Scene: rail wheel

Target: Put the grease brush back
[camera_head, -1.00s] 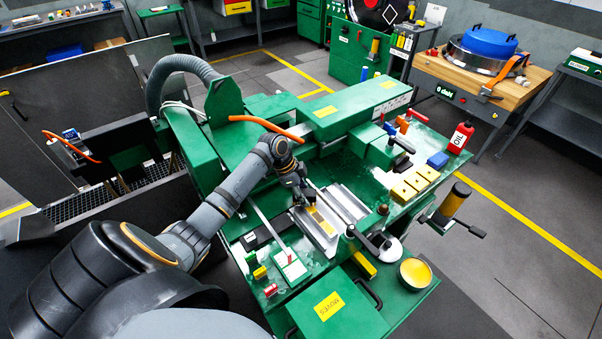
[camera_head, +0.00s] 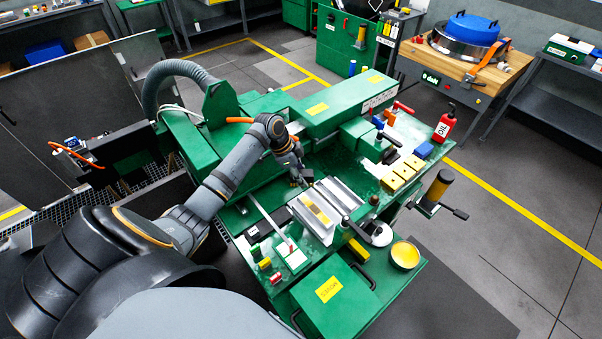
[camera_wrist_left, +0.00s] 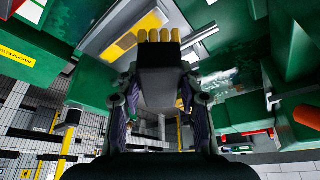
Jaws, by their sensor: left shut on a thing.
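My left gripper (camera_head: 300,180) is over the green machine bench (camera_head: 372,272), just behind the silver V-shaped rails. In the left wrist view, my left gripper (camera_wrist_left: 160,100) is shut on a dark block (camera_wrist_left: 160,75) with a row of stubby yellow tufts at its far end, which looks like the grease brush. In the head view the brush is too small and too hidden by the gripper to make out. A round pot (camera_head: 405,254) with yellow contents stands at the bench's front right corner. My right gripper is not in view.
The silver rails (camera_head: 339,194) hold a yellow strip (camera_head: 318,213). To the right are yellow blocks (camera_head: 400,172), a blue block (camera_head: 423,150) and a red oil bottle (camera_head: 444,124). A green box (camera_head: 335,292) with a yellow label is at the front. A lever stands near the pot.

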